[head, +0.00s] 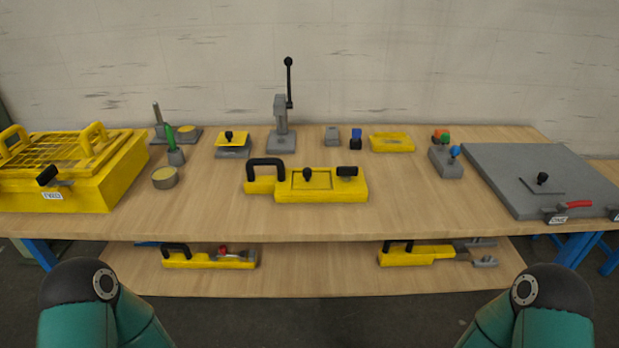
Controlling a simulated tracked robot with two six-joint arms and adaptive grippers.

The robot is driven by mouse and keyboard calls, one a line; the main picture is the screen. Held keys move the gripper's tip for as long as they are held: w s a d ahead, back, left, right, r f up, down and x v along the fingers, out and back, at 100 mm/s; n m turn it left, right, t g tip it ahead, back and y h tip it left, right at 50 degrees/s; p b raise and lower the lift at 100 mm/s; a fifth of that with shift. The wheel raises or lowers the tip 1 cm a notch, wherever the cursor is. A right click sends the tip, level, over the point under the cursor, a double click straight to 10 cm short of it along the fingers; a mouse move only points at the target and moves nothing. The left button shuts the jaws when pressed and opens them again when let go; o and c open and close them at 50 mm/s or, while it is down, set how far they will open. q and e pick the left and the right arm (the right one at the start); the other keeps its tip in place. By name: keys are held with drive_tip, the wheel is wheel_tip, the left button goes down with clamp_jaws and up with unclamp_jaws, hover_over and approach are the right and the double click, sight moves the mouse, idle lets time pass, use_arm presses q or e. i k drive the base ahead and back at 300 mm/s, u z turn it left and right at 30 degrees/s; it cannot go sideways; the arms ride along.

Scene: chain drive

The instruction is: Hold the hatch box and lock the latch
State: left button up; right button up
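A yellow box (350,190) lies near the front middle of the table, with a rectangular hatch panel (312,180) outlined on its top. A black knob (307,173) stands on the hatch panel, and a black latch-like block (347,171) sits at the right end of the box. A black loop handle (265,165) rises from its left end. Whether the latch is locked cannot be told. Only the green upper parts of my two arms show at the bottom left and right corners, apart from the box. Both grippers are out of view.
A yellow mesh-topped crate (75,195) fills the table's left end, and a grey plate (530,165) its right end. A lever press (281,130) stands behind the box. Yellow tools (210,260) lie on the lower shelf (310,275). The table (420,215) is clear beside the box.

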sight(346, 172)
drive_tip(key=i, duration=0.85)
